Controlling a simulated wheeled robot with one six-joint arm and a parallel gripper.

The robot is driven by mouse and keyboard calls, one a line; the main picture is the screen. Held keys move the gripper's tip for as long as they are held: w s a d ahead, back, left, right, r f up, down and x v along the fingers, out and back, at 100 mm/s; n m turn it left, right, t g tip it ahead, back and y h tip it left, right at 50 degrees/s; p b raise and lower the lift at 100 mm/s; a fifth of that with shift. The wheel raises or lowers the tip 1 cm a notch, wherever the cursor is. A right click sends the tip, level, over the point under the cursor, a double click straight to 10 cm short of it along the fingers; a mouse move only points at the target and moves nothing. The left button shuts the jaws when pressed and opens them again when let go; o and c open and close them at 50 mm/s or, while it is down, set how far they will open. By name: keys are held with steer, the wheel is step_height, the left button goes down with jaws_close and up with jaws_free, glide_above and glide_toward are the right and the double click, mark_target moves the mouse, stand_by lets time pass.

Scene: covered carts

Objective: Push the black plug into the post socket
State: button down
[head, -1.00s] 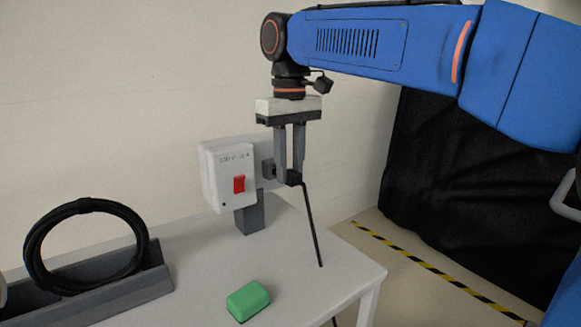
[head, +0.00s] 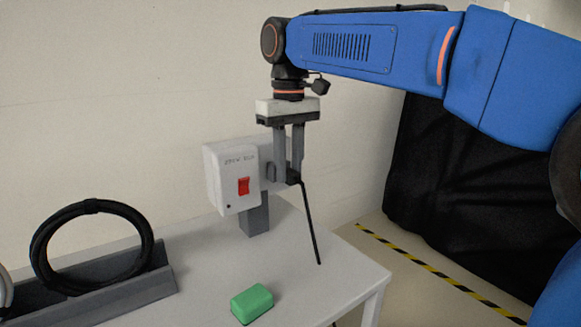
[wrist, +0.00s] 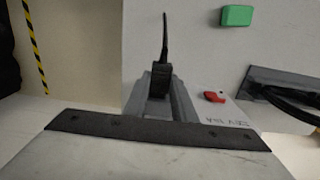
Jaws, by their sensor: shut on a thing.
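In the wrist view, the plug (wrist: 161,80) sits between the two grey fingers. The post socket is a white box (head: 222,180) with a red switch, on a short grey post (head: 255,218). A dark grey socket piece (head: 271,172) stands out from its right side, just left of the plug. The fingers partly hide this spot, and I cannot tell whether plug and socket touch.
A green block (head: 252,302) lies on the white table (head: 210,265) in front of the post. A black cable coil (head: 90,205) stands in a grey holder (head: 110,285) at left. A pale wall is close behind. A black cover (head: 440,170) hangs at the right.

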steer(key=shift+w+a, duration=0.25)
steer(key=shift+w, duration=0.2)
steer(key=c, duration=1.4)
jaws_free()
step_height(320, 180, up, 12)
steer(key=shift+d, duration=0.1)
steer(key=s+d+f+m+t, duration=0.15)
steer(key=s+d+f, duration=0.25)
steer(key=d+f, duration=0.4)
steer(key=s+d+f+m+t, duration=0.15)
steer(key=s+d+f, duration=0.3)
steer(key=d, duration=0.55)
steer(key=s+d+f+m, duration=0.1)
steer(key=s+d+f, duration=0.2)
steer(key=s+f, duration=0.2)
steer(key=s+d+f+m+t, duration=0.1)
steer(key=s+d+f, duration=0.3)
steer(key=f, duration=0.7)
steer(key=s+d+f+m, duration=0.1)
steer(key=s+d+f, duration=0.2)
steer(key=s+f, duration=0.3)
step_height(320, 180, down, 3)
steer(key=shift+d+r+m+t, duration=0.1)
steer(key=shift+d+m+t, duration=0.25)
steer(key=shift+m+t, duration=0.05)
